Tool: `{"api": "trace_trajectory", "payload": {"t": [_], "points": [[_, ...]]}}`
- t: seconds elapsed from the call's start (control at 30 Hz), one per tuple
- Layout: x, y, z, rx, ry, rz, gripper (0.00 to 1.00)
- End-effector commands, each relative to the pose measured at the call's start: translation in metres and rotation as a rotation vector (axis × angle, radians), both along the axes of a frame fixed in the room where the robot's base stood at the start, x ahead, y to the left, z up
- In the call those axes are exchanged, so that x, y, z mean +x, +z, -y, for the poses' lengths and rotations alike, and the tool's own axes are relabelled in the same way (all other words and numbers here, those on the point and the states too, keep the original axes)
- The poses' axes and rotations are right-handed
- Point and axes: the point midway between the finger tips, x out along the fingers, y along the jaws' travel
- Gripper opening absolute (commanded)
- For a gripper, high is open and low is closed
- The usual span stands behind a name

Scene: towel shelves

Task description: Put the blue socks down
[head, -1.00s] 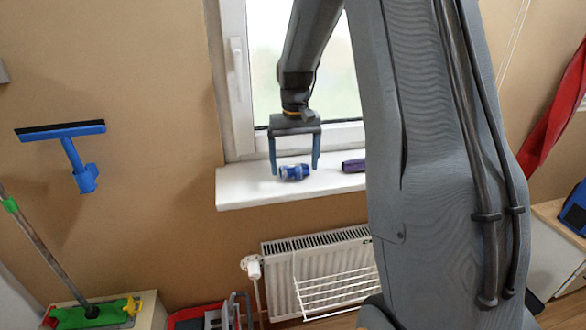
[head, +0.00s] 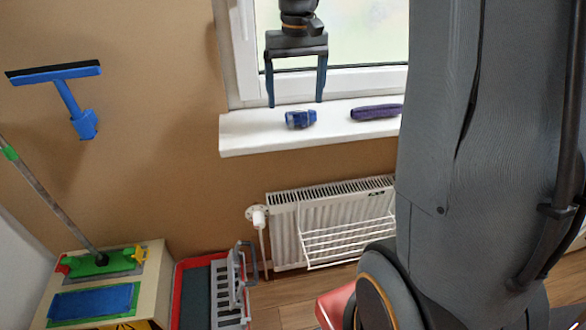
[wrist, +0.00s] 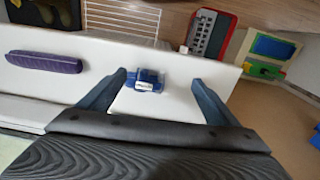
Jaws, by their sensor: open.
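The blue socks (head: 300,119), a small rolled bundle with a pale band, lie on the white windowsill (head: 240,140). They also show in the wrist view (wrist: 148,80), beyond and between my fingers. My gripper (head: 295,104) is open and empty, its two fingers pointing down just above the socks in the head view. In the wrist view my gripper (wrist: 158,82) has its fingers spread wide on either side of the socks, apart from them.
A purple roll (head: 377,111) lies on the sill to the right of the socks. Below are a white radiator (head: 330,215) with a wire rack. A blue squeegee (head: 70,95) is on the wall at left. A red-edged crate (head: 180,290) stands on the floor.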

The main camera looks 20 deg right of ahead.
Motion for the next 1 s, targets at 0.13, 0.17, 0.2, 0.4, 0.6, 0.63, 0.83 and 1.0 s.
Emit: {"api": "trace_trajectory", "payload": {"t": [0.13, 0.17, 0.2, 0.4, 0.6, 0.63, 0.83, 1.0], "points": [[-0.063, -0.045, -0.041, -0.003, 0.061, 0.027, 0.84], [-0.075, -0.054, -0.047, -0.003, 0.072, 0.036, 0.84], [-0.093, -0.065, -0.056, -0.004, 0.086, 0.044, 0.84], [-0.163, -0.103, -0.081, -0.005, 0.138, 0.080, 0.84], [-0.188, -0.114, -0.087, -0.005, 0.155, 0.093, 0.84], [-0.188, -0.115, -0.087, -0.005, 0.156, 0.093, 0.84], [-0.188, -0.115, -0.087, -0.005, 0.155, 0.093, 0.84], [-0.188, -0.115, -0.087, -0.005, 0.155, 0.093, 0.84]]}}
